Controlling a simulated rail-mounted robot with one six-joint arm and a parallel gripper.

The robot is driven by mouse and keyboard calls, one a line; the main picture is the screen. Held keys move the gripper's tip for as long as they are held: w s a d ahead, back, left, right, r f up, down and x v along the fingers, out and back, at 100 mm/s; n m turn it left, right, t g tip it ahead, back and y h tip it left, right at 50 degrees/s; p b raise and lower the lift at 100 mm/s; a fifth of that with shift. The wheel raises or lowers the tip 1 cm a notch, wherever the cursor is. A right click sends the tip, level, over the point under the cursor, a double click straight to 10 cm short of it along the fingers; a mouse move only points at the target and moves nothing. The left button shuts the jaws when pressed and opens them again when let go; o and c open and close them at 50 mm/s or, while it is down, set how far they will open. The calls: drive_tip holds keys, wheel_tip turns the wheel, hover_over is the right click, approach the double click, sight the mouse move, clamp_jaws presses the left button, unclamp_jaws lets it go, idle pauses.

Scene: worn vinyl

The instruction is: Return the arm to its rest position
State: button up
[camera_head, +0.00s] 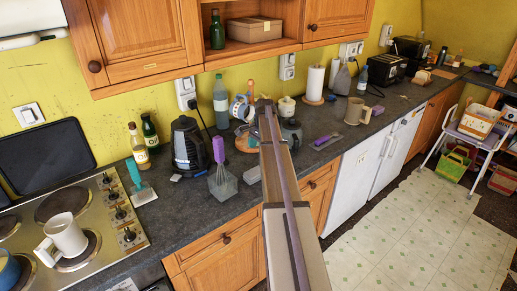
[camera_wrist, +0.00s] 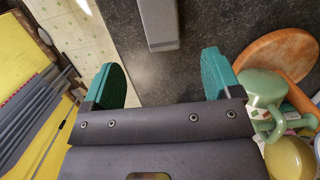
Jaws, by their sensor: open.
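My gripper (camera_wrist: 165,77) is open in the wrist view. Its two green-padded fingers are apart, with no object held between them. The dark countertop (camera_wrist: 205,25) shows behind the fingers. A grey block-like shape (camera_wrist: 160,25) enters from the top edge beyond the gap; I cannot tell what it is. In the head view my arm (camera_head: 285,200) reaches out from the bottom middle over the counter, and my gripper cannot be made out there.
The head view shows a kettle (camera_head: 187,145), a purple-handled whisk (camera_head: 218,150) and a beige mug (camera_head: 355,110). The tiled floor (camera_head: 420,235) is open at right.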

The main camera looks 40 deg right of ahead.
drive_tip(key=shift+f, duration=0.15)
drive_tip(key=s+a+n, duration=0.6)
drive_tip(key=s+a, duration=0.1)
drive_tip(key=a, duration=0.7)
drive_tip(key=s+a+n+h, duration=0.1)
drive_tip(key=s+a+n, duration=0.5)
drive_tip(key=a, duration=0.8)
drive_tip(key=s+a+f+n+b, duration=0.1)
drive_tip(key=s+a+n, duration=0.5)
drive_tip(key=a, duration=0.9)
drive_tip(key=shift+s+h, duration=0.4)
drive_tip(key=shift+s, duration=0.85)
drive_tip(key=shift+f, duration=0.1)
